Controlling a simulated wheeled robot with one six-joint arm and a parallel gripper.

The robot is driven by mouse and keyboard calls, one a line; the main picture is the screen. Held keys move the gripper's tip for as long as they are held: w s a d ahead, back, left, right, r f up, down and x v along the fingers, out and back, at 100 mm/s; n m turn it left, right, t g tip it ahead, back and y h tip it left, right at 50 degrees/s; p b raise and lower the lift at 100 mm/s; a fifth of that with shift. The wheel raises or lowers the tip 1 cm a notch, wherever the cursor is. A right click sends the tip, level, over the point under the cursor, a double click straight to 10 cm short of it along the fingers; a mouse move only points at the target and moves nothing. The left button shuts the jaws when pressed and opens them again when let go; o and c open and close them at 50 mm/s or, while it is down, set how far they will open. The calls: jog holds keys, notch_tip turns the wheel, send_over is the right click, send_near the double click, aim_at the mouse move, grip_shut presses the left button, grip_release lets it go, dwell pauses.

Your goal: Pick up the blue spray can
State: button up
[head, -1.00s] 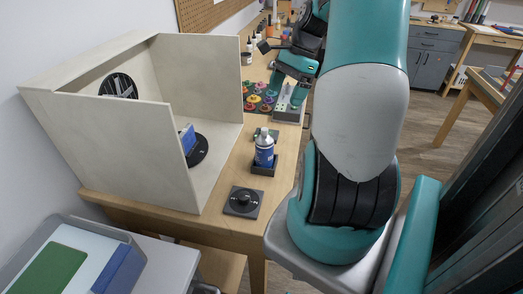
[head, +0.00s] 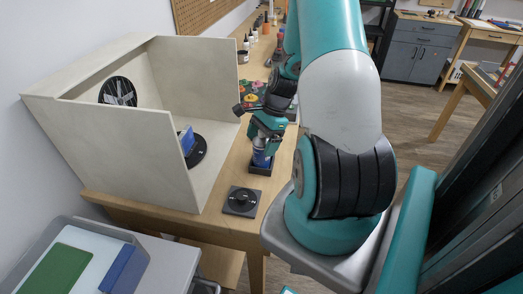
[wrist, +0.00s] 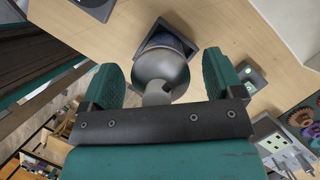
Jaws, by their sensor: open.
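The blue spray can (head: 260,159) stands in a small black square holder (head: 259,170) on the wooden table, its top hidden behind my gripper in the head view. In the wrist view its silver domed top (wrist: 161,66) and nozzle show from above, with the dark holder (wrist: 150,40) around its base. My gripper (head: 264,142) is over the can. In the wrist view my gripper (wrist: 163,76) is open, one finger on each side of the can's top. I cannot tell whether either finger touches it.
A pale spray booth (head: 130,145) stands to the left, with a blue piece on a black turntable (head: 198,152) inside. A black dial box (head: 242,201) sits near the table's front edge. Colourful round pieces (wrist: 303,117) and a grey panel (wrist: 275,140) lie beyond the can.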

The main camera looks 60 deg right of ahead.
jog(key=shift+f, duration=0.1)
jog(key=shift+c, duration=0.4)
jog(key=c, duration=1.4)
